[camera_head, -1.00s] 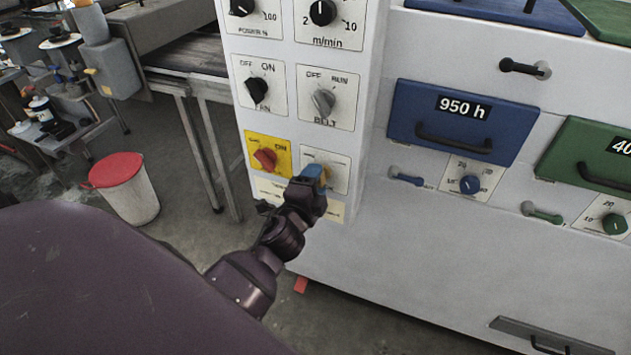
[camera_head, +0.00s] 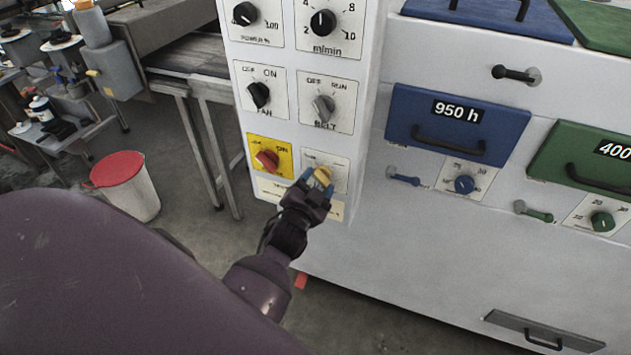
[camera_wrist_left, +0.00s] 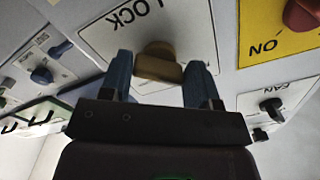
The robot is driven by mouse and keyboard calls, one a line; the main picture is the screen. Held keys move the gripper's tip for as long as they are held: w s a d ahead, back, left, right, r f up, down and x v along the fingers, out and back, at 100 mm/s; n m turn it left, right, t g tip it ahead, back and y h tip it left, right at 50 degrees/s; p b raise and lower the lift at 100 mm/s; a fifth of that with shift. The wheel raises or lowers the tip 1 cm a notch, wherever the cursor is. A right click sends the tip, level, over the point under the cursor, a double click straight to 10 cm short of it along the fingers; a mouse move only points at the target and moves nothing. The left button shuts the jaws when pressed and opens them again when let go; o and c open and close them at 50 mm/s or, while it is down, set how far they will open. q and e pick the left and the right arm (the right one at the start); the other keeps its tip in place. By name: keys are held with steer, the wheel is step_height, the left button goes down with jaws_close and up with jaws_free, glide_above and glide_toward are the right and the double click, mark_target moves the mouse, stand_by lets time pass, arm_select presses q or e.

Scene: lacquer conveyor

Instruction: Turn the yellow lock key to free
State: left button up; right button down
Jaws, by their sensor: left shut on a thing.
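The yellow lock key (camera_head: 322,176) is on the lower right plate of the white control panel. In the left wrist view the yellow key (camera_wrist_left: 158,64) stands out from a white plate (camera_wrist_left: 100,36) lettered LOCK, which appears upside down. My left gripper (camera_head: 314,182) is at the panel, its blue fingers on either side of the key and shut on it. In the left wrist view the gripper (camera_wrist_left: 161,80) covers the lower part of the plate. The key's exact angle and the plate's other markings are hard to read. My right gripper is not in view.
A red knob (camera_head: 266,160) on a yellow plate sits just left of the lock plate. A blue drawer (camera_head: 458,124) is to the right. A red-lidded bin (camera_head: 128,186) stands on the floor at left.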

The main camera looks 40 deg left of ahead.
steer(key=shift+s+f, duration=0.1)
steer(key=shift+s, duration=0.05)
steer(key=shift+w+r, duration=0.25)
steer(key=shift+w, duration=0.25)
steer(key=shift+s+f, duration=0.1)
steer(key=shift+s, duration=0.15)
arm_select(q)
steer(key=o, duration=0.9)
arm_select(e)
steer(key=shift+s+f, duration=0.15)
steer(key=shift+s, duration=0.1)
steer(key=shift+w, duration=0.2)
arm_select(q)
steer(key=shift+s, duration=0.15)
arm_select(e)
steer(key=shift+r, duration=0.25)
